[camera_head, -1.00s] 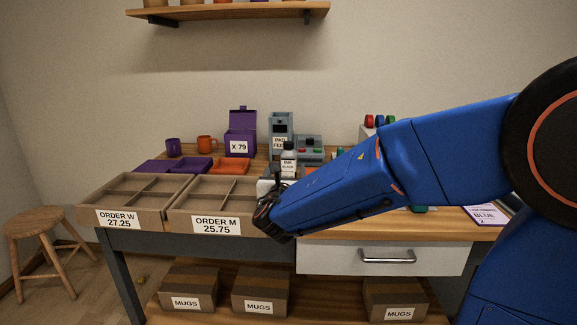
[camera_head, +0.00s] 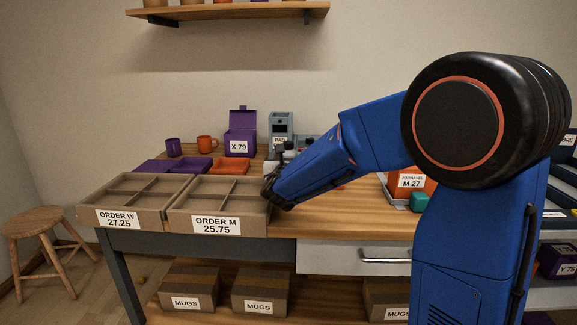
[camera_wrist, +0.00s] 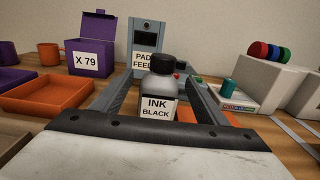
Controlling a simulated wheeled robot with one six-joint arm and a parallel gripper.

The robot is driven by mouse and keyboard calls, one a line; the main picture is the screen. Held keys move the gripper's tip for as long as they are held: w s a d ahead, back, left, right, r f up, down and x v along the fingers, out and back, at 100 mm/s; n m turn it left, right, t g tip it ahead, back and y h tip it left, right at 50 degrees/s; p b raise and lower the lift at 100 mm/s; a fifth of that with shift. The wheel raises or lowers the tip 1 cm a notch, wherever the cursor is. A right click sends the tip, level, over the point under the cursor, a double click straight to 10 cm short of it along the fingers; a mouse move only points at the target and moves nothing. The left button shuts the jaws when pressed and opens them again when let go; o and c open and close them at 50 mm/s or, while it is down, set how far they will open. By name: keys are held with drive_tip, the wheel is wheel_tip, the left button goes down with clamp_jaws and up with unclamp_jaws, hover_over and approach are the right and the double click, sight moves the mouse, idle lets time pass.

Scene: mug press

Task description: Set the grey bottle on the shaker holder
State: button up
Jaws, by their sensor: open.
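The grey bottle (camera_wrist: 158,92) with a black cap and an "INK BLACK" label stands upright in the wrist view. In the head view only its dark top (camera_head: 287,146) seems to show above my arm. My gripper (camera_wrist: 150,82) is open, with one grey finger at each side of the bottle in the wrist view. Whether the fingers touch it I cannot tell. In the head view my gripper (camera_head: 270,190) is low over the bench, beside the Order M tray. I cannot make out the shaker holder in either view.
The grey pad feeder (camera_wrist: 145,42) stands behind the bottle. A purple X 79 box (camera_wrist: 90,45) and an orange tray (camera_wrist: 48,93) are to the left. The Order M tray (camera_head: 176,207) is close to my gripper. A white block (camera_wrist: 275,87) stands at the right.

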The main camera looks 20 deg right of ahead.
drive_tip(key=shift+x, duration=1)
drive_tip(key=c, duration=1.6)
drive_tip(key=shift+r, duration=5.05)
drive_tip(key=shift+c, duration=0.2)
